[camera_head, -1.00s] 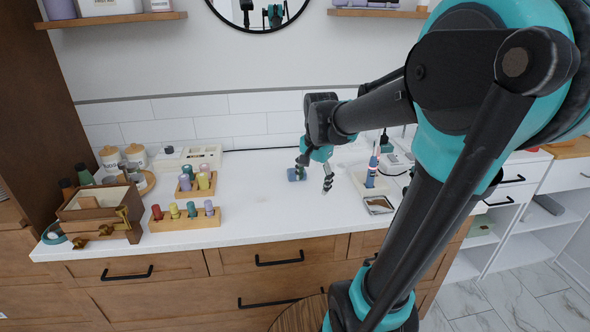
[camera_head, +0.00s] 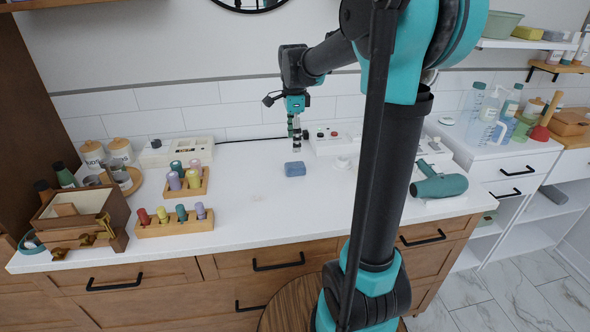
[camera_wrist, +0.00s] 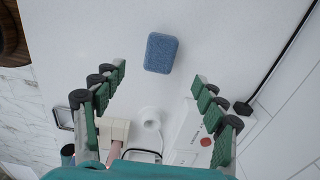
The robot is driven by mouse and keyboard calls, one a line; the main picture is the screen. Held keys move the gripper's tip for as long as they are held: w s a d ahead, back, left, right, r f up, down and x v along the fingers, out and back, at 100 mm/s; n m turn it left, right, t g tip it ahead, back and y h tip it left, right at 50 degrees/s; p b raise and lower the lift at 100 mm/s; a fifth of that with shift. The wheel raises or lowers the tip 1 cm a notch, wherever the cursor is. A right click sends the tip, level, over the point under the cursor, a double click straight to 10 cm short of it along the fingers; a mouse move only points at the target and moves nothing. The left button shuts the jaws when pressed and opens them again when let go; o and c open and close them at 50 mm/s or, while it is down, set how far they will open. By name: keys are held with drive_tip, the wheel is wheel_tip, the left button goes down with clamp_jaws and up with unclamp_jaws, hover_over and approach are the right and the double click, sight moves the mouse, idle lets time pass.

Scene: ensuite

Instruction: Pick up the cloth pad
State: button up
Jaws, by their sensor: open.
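The cloth pad (camera_head: 295,169) is a small blue block with rounded corners lying on the white counter. In the wrist view the pad (camera_wrist: 161,53) lies on the bare counter, beyond the fingertips and roughly centred between them. My gripper (camera_head: 294,147) hangs above the counter, just behind the pad in the head view, pointing down. In the wrist view my gripper (camera_wrist: 160,75) has its two green-padded fingers spread wide, with nothing between them. The pad is fully visible and apart from the fingers.
Peg blocks (camera_head: 175,222) and a wooden box (camera_head: 82,215) stand on the left of the counter. A white device with a red button (camera_head: 328,138) is right of the gripper. A teal hair dryer (camera_head: 438,184) lies farther right. The counter around the pad is clear.

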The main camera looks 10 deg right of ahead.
sight(295, 165)
drive_tip(key=f, duration=0.9)
drive_tip(key=shift+d+f, duration=0.2)
drive_tip(key=shift+c, duration=0.3)
drive_tip(key=c, duration=1.1)
drive_tip(key=shift+r, duration=0.15)
wheel_tip(295, 165, up, 20)
drive_tip(key=shift+f, duration=0.1)
